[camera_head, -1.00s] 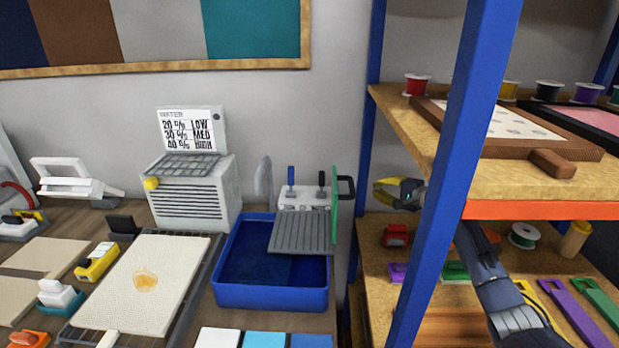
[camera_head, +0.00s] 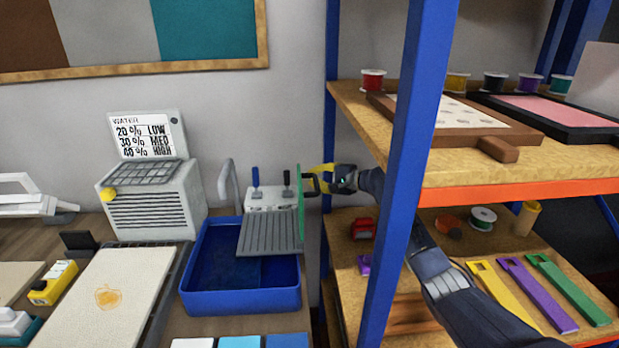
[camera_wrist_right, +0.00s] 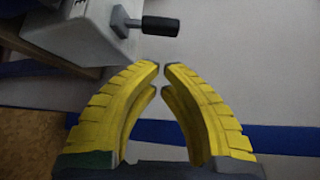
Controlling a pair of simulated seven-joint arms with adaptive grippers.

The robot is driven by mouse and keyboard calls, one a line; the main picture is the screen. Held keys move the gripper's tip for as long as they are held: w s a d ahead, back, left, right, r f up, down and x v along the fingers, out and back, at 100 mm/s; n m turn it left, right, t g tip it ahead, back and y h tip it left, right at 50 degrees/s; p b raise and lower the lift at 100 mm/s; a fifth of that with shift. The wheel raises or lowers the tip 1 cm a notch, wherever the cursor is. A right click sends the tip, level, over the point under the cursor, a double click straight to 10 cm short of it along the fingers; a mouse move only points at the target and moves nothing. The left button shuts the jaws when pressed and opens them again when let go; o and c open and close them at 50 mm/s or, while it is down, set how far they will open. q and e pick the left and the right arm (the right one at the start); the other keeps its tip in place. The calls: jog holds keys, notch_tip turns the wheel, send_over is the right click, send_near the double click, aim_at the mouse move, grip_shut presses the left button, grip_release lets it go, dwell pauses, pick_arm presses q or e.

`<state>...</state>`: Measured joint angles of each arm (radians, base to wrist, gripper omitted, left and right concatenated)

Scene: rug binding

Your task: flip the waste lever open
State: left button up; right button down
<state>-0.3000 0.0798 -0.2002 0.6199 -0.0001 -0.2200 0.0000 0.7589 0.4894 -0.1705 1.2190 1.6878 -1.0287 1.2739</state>
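A lever with a black handle (camera_wrist_right: 160,25) sticks out sideways from a white box (camera_wrist_right: 80,25) in the right wrist view; I take it to be the waste lever. In the head view, the black handle (camera_head: 311,184) is at the right side of the white box (camera_head: 268,200), beside a green panel (camera_head: 300,205). My right gripper (camera_head: 310,179) is close to that handle, overlapping it in the picture. In the wrist view, its yellow fingertips (camera_wrist_right: 161,68) nearly meet, with nothing between them, just short of the handle. My left gripper is not in view.
A blue basin (camera_head: 242,297) with a grey ribbed tray (camera_head: 268,238) sits in front of the white box. A blue shelf post (camera_head: 410,150) stands before my right arm. An upper wooden shelf (camera_head: 540,160) holds printing frames and spools. Lower-shelf items lie near the arm.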

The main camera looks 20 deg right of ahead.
aim_at(287, 178)
jog(key=shift+x, duration=4.2)
